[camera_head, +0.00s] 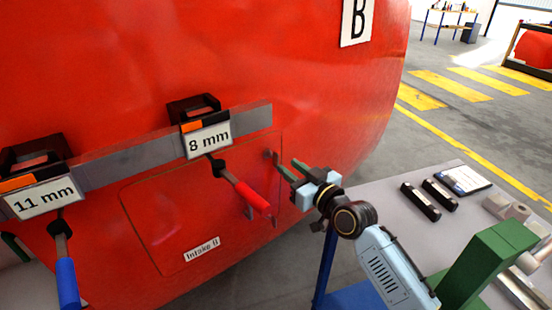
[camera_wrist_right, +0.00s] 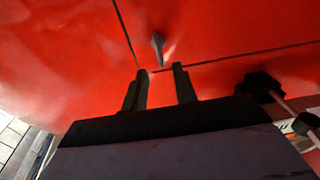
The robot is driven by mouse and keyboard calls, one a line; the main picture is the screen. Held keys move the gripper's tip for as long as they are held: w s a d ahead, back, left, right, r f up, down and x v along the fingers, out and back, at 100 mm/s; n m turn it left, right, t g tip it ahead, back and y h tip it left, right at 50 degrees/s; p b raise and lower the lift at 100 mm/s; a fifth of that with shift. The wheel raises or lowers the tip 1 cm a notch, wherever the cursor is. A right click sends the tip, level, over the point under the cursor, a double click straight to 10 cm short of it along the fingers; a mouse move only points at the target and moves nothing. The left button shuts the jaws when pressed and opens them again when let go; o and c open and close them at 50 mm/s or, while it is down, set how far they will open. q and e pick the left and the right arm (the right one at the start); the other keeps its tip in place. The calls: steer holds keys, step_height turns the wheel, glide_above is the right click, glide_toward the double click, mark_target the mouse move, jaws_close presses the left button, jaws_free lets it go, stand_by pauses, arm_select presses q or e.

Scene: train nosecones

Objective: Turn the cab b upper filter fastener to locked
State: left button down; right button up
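The upper filter fastener (camera_head: 271,156) is a small grey handle at the upper right corner of the Intake B hatch (camera_head: 170,228) on the red nosecone. My right gripper (camera_head: 288,170) is close to it, just to its right. In the right wrist view the fastener (camera_wrist_right: 158,45) stands ahead of the two fingers, roughly upright in the picture near the corner of the seams. The fingers (camera_wrist_right: 160,80) are apart with nothing between them, and the fastener is just beyond their tips. A lower fastener (camera_head: 248,211) shows on the hatch's right edge. My left gripper is not visible.
A grey rail (camera_head: 130,160) holds the 8 mm (camera_head: 207,140) and 11 mm (camera_head: 44,197) holders. A red-handled tool (camera_head: 253,197) hangs left of my right gripper, a blue-handled one (camera_head: 67,283) at far left. A grey table (camera_head: 385,200) with loose parts stands at right.

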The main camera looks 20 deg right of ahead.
mark_target(278, 159)
steer(key=x, duration=0.7)
steer(key=shift+b, duration=0.4)
steer(key=shift+s, duration=0.1)
jaws_close()
